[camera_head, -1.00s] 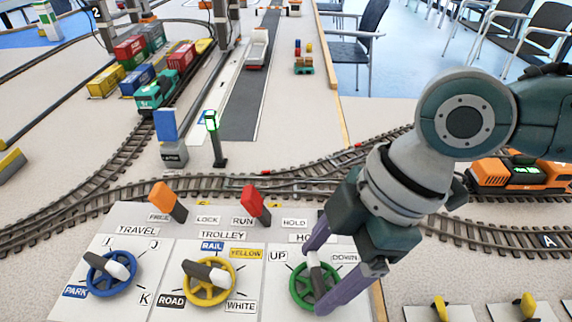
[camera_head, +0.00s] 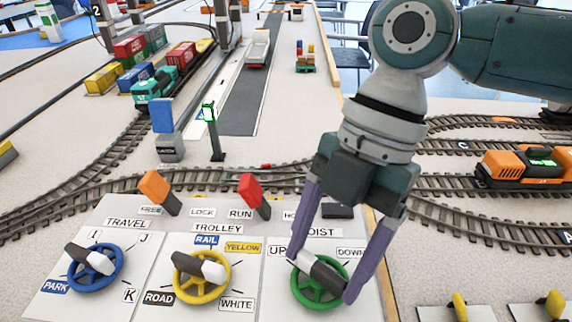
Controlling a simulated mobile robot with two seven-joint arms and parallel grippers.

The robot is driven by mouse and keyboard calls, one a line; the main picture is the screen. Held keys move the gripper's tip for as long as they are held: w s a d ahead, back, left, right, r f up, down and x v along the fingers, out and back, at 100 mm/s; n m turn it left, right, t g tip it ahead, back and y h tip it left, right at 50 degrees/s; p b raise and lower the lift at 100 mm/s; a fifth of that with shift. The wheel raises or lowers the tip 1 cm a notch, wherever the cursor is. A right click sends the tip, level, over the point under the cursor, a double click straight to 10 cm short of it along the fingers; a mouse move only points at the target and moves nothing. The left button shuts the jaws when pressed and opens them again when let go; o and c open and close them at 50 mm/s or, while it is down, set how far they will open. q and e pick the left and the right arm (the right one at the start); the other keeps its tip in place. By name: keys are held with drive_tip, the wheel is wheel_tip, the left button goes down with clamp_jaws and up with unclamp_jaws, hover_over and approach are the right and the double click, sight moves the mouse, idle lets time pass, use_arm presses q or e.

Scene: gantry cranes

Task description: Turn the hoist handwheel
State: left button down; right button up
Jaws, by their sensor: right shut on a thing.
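The green hoist handwheel (camera_head: 318,290) is on the right panel of the control board, below the partly covered HOIST label (camera_head: 322,232). UP and DOWN labels flank it. Its black-and-white handle (camera_head: 322,268) lies across the wheel, slanting from upper left to lower right. My right gripper (camera_head: 322,276) reaches down from above with its purple fingers on either side of the handle and is shut on it. The arm hides part of the HOIST panel's upper edge. My left gripper is not in view.
The blue travel handwheel (camera_head: 95,280) and yellow trolley handwheel (camera_head: 203,290) stand to the left. An orange lever (camera_head: 155,187) and a red lever (camera_head: 251,190) rise behind them. An orange locomotive (camera_head: 527,167) stands on track at right. A green-lit signal post (camera_head: 213,135) stands behind.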

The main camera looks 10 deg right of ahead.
idle(0.5)
drive_tip(key=o, duration=1.2)
drive_tip(key=shift+o, duration=0.2)
drive_tip(key=p+v, duration=0.1)
drive_tip(key=v, duration=0.9)
drive_tip(key=shift+w, duration=0.1)
